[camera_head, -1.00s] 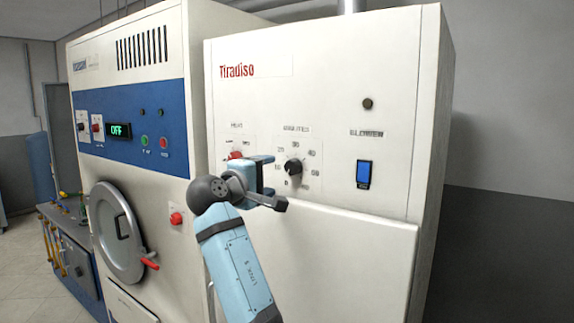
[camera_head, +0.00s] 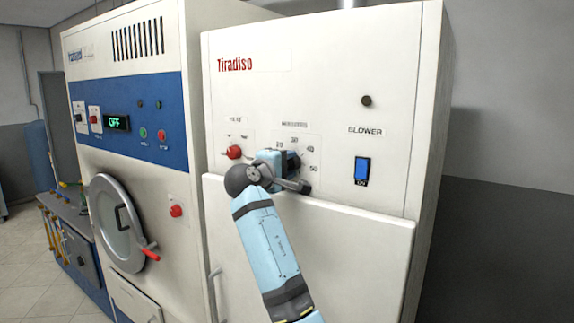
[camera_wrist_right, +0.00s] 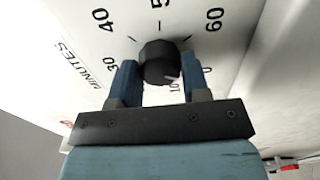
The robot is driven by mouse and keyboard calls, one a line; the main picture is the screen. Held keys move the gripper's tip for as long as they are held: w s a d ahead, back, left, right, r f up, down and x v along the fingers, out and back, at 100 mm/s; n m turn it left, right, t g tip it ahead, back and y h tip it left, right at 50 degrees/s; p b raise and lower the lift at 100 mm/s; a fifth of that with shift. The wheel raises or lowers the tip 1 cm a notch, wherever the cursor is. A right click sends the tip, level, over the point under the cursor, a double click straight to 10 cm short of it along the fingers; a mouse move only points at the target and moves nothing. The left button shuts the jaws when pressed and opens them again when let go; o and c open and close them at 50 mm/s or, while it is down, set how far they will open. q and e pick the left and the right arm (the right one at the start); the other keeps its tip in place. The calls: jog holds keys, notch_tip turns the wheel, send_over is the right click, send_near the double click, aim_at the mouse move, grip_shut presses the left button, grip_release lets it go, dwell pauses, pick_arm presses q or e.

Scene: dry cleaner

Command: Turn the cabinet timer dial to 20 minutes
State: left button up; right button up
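The black timer dial (camera_wrist_right: 158,60) sits on the minutes scale of the white cabinet (camera_head: 335,100). In the right wrist view it lies between the two blue fingers of my right gripper (camera_wrist_right: 161,75), which look closed against its sides. A white mark on the dial points toward the lower right, near the 0 and 10 end of the scale. The 20 is hidden there by a finger. In the head view my right gripper (camera_head: 293,172) covers most of the dial, and part of the scale shows around it. My left gripper is not in view.
A red heat knob (camera_head: 234,152) is just left of my right gripper. A blue blower switch (camera_head: 362,170) is to the right. The cabinet door (camera_head: 350,235) is below, with a handle (camera_head: 214,290). A machine with a round door (camera_head: 118,223) stands left.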

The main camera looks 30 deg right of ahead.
jog(key=c, duration=0.4)
jog(key=shift+o, duration=0.2)
jog(key=shift+f+b, duration=0.1)
jog(key=shift+b, duration=0.2)
